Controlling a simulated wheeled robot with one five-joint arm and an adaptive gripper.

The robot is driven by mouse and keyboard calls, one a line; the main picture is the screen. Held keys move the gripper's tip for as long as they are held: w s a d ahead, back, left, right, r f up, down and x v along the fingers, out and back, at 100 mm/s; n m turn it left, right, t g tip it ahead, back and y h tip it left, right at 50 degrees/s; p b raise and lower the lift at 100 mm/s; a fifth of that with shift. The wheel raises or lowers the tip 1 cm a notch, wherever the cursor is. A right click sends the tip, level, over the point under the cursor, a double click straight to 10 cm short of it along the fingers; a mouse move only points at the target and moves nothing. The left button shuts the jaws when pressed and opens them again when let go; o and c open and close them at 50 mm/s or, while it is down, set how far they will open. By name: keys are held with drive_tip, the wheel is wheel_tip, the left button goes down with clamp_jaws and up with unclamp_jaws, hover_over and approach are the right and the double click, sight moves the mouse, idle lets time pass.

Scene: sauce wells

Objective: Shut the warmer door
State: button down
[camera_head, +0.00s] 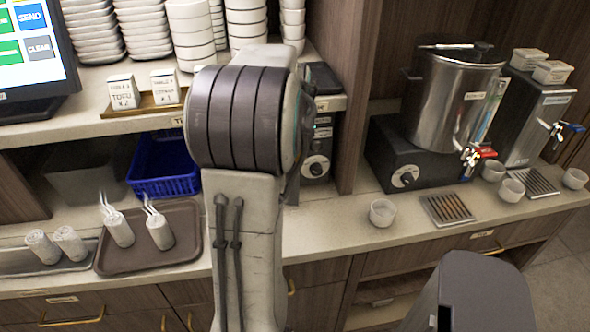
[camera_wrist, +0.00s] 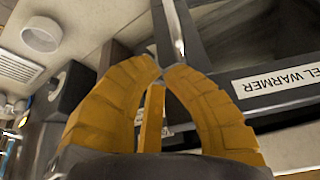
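The warmer shows in the wrist view as a dark unit with a white label (camera_wrist: 278,84) whose visible part reads "EL WARMER". A pale metal bar (camera_wrist: 174,25) runs down from the top edge beside a dark panel, ending near my fingertips. My gripper (camera_wrist: 163,69) has yellow fingers with their tips nearly together and nothing clearly held between them. I cannot tell whether they touch the bar. In the head view my arm hides my gripper and most of a dark unit with a dial (camera_head: 316,168), which may be the warmer. How far its door stands open cannot be told.
A brown tray (camera_head: 195,248) with rolled towels and a blue basket (camera_head: 163,166) are left of my arm. A steel urn (camera_head: 450,100), a dark dispenser (camera_head: 535,110) and small cups, one white (camera_head: 382,212), stand right. A wooden divider (camera_head: 362,60) rises just right of the dial unit.

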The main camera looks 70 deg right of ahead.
drive_tip(key=d, duration=0.1)
drive_tip(key=w+d, duration=0.1)
drive_tip(key=d, duration=0.3)
drive_tip(key=shift+w+d, duration=0.25)
drive_tip(key=shift+a, duration=0.1)
idle(0.3)
